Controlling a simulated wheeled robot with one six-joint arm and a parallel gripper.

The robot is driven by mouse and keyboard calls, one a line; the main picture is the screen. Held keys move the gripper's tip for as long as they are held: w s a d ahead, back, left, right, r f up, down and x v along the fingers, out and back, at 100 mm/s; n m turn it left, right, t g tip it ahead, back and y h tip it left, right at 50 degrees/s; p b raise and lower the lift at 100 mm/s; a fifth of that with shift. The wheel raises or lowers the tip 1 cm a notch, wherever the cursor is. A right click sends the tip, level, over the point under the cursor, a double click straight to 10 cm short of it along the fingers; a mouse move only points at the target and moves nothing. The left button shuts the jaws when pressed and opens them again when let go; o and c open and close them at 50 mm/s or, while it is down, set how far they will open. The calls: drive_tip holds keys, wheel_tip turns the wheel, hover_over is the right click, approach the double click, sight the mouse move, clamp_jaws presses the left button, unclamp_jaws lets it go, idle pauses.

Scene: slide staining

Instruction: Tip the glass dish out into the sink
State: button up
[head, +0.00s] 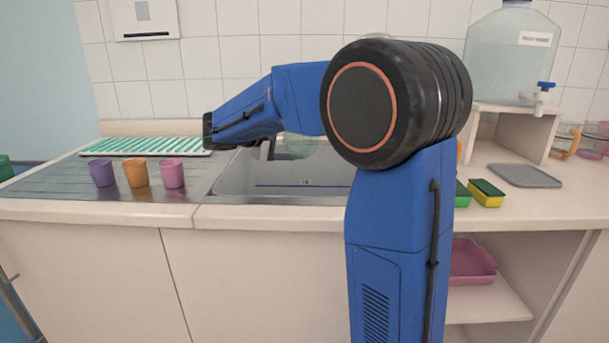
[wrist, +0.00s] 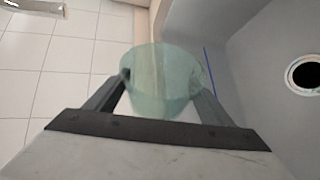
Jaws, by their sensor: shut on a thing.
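The glass dish (wrist: 160,82) is clear with a greenish tint and sits between my gripper's two fingers in the wrist view. My gripper (wrist: 162,95) is shut on it. In the head view the dish (head: 300,147) shows faintly above the sink, partly behind my arm, with my gripper (head: 268,150) at its left. The sink (head: 290,180) is a grey basin below the dish. Its drain hole (wrist: 304,75) shows at the right of the wrist view. The dish looks tilted in the wrist view; I cannot tell whether anything is in it.
Purple (head: 103,172), orange (head: 135,173) and pink (head: 172,172) cups stand on the drainboard left of the sink. A rack with green-and-white strips (head: 140,147) lies behind them. Right of my arm are sponges (head: 486,193), a grey tray (head: 525,175) and a large water container (head: 511,55).

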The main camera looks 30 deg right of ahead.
sight(295, 149)
drive_tip(key=shift+w+d+f+n+g+y, duration=0.15)
drive_tip(key=shift+w+f+n+g+y, duration=0.15)
drive_tip(key=shift+w, duration=0.2)
drive_tip(key=shift+w+d+f+n+g+y, duration=0.1)
drive_tip(key=shift+w+d+f+n, duration=0.05)
drive_tip(key=shift+w+n, duration=0.3)
drive_tip(key=f+n+g, duration=0.1)
drive_tip(key=w+f+n+g+y+b, duration=0.1)
drive_tip(key=f+n+g, duration=0.1)
drive_tip(key=shift+w+d+n, duration=0.15)
drive_tip(key=shift+n, duration=0.1)
drive_tip(key=shift+w+d+f+n+g, duration=0.1)
drive_tip(key=shift+w+f+n+g, duration=0.25)
drive_tip(key=shift+n, duration=0.15)
drive_tip(key=shift+w+d+f+n+g+y+b, duration=0.15)
drive_tip(key=shift+w+f+n+g+y+b, duration=0.15)
drive_tip(key=shift+w+f+n+g, duration=0.15)
drive_tip(key=shift+w+d+r+n+g, duration=0.1)
drive_tip(key=shift+w+r+n+g, duration=0.15)
drive_tip(key=shift+w, duration=0.15)
drive_tip(key=shift+w+d+r+n+g, duration=0.1)
drive_tip(key=shift+w+r+n+g, duration=0.1)
drive_tip(key=shift+w, duration=0.2)
drive_tip(key=shift+w+d+r+n+g+y+b, duration=0.15)
drive_tip(key=shift+w+r+n+g+b, duration=0.2)
drive_tip(key=shift+w+r+n+g, duration=0.25)
drive_tip(key=shift+w+d+r+n+g+y+b, duration=0.15)
drive_tip(key=shift+w+r+n+g+b, duration=0.2)
drive_tip(key=shift+w+r+n, duration=0.3)
drive_tip(key=shift+s, duration=0.1)
